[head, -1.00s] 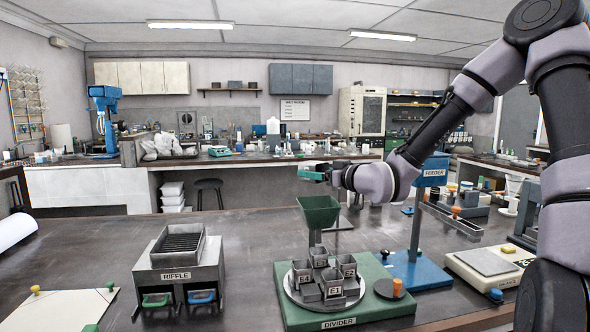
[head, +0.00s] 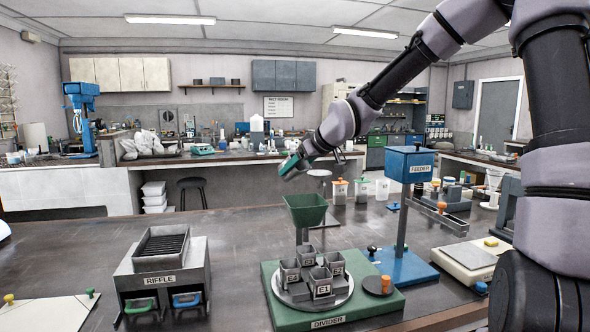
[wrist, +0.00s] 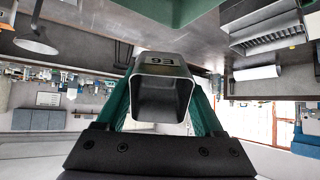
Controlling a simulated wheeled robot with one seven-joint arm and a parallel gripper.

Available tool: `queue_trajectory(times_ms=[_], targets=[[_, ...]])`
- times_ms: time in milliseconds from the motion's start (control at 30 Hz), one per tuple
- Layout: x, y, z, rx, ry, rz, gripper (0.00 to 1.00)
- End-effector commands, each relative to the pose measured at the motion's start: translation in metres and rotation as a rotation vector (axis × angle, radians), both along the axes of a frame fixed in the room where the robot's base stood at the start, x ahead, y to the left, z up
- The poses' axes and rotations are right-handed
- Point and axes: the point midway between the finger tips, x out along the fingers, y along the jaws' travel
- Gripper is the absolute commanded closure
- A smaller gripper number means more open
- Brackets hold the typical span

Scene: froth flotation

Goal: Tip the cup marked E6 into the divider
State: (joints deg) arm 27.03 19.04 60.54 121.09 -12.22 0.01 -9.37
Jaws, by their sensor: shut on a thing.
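My gripper (head: 289,165) is above the green funnel (head: 305,210) of the divider (head: 328,322), apart from it. In the wrist view its green fingers (wrist: 168,112) are shut on a grey cup marked E6 (wrist: 160,62). That view is upside down, with the table at the top, and the marking reads inverted there. A dark hollow of the cup faces the camera; I see no contents. In the head view the cup is too small to make out. The green funnel (wrist: 170,8) shows past the cup.
The blue feeder (head: 408,163) on its post stands right of the funnel. A riffle box (head: 162,262) is at the left and a balance (head: 468,262) at the right. The bench between riffle and divider is clear.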

Motion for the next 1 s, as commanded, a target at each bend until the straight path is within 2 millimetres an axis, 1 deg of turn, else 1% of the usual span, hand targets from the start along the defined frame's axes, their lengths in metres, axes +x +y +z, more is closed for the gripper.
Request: queue_trajectory(times_ms=[33, 400, 1000], targets=[[0.0009, 0.0024, 0.0017, -0.027, 0.023, 0.003, 1.00], [0.0017, 0.0032, 0.0034, -0.242, 0.233, 0.002, 1.00], [0.0096, 0.0107, -0.0051, -0.585, 0.565, 0.001, 1.00]])
